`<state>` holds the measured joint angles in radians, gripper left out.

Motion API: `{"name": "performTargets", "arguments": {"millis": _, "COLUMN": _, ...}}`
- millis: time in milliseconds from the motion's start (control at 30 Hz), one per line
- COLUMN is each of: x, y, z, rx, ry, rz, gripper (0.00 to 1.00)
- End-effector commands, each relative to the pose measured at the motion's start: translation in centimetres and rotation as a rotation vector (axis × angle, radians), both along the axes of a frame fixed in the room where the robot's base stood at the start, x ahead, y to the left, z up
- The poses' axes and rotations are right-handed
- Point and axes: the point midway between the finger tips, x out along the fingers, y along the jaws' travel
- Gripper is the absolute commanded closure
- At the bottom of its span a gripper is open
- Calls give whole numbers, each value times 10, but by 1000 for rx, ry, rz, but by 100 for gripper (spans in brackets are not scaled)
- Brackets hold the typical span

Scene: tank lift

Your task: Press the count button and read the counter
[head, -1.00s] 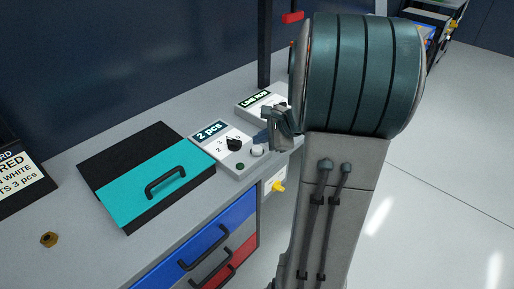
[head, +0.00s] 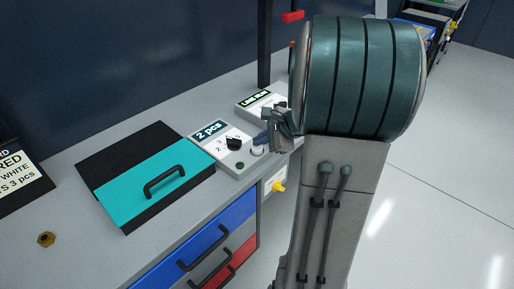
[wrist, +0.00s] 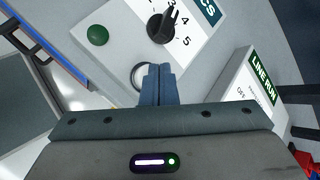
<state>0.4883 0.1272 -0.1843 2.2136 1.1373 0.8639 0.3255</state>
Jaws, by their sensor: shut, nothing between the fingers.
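The counter box (head: 219,148) is a light grey panel with a display reading "2 pcs" in the head view. It carries a black dial (wrist: 161,27) with numbers around it, a green round spot (wrist: 98,36) and a white round button with a dark ring (wrist: 140,75). My gripper (wrist: 158,70) is shut and empty, its blue fingertips over the white button and partly hiding it. I cannot tell whether they touch it. In the head view the gripper (head: 262,139) is at the right end of the box.
A "LINE RUN" box (wrist: 255,90) stands close to the right of my fingers. A teal and black case (head: 150,175) with a handle lies left of the counter box. A brass nut (head: 46,239) lies on the grey bench. Blue and red drawers (head: 200,250) are below.

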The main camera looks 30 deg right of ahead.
Motion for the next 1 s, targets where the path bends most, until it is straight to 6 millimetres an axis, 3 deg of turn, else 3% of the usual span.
{"name": "performTargets", "arguments": {"millis": 1000, "x": 0, "y": 0, "z": -11, "rx": 0, "ry": 0, "rz": 0, "gripper": 100}}
